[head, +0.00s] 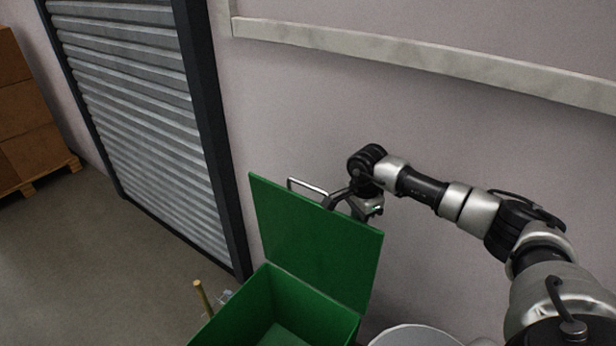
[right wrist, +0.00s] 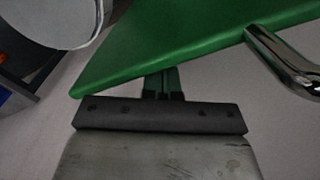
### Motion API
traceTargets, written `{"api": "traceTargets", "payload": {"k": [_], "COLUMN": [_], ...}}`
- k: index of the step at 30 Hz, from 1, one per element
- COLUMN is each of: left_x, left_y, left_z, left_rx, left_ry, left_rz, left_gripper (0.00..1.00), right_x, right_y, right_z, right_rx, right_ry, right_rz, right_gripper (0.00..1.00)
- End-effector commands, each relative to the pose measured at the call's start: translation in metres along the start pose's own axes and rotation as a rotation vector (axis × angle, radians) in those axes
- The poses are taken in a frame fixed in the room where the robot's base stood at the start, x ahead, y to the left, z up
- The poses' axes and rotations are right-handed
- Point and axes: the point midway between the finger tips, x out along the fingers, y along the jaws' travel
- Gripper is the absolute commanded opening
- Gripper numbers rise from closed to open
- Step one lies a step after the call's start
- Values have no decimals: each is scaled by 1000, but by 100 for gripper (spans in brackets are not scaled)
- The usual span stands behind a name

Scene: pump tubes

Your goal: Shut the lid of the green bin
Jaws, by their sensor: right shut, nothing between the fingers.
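The green bin (head: 291,318) stands open at the bottom of the head view. Its green lid (head: 315,240) is raised, tilted near upright on the side towards the wall. A metal bar handle (head: 307,187) stands out at the lid's far side; it also shows in the right wrist view (right wrist: 282,62). My right gripper (head: 333,203) is shut and empty at the lid's top edge, to the right of the handle. In the right wrist view its fingers (right wrist: 163,84) reach to the lid's edge (right wrist: 190,50); I cannot tell whether they touch. My left gripper is out of view.
A pale wall (head: 450,130) with a rail (head: 430,63) rises behind the lid. A roller shutter (head: 140,100) is at left, with boxes (head: 30,120) on a pallet beyond. A yellowish stick (head: 202,298) stands left of the bin, a pale round container (head: 415,336) right of it.

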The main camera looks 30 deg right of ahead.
Motion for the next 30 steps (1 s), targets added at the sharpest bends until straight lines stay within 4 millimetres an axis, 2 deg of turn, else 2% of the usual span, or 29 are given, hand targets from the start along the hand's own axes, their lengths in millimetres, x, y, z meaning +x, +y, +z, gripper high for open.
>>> {"api": "traceTargets", "payload": {"k": [21, 30], "left_x": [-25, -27], "left_y": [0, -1], "left_z": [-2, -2], "left_rx": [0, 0], "left_ry": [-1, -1], "left_rz": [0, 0], "left_gripper": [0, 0], "right_x": [-6, -5], "right_y": [36, 44], "right_z": [63, 75], "right_rx": [-3, 1], "right_ry": [-1, 0], "right_rz": [0, 1], "right_gripper": [0, 0]}}
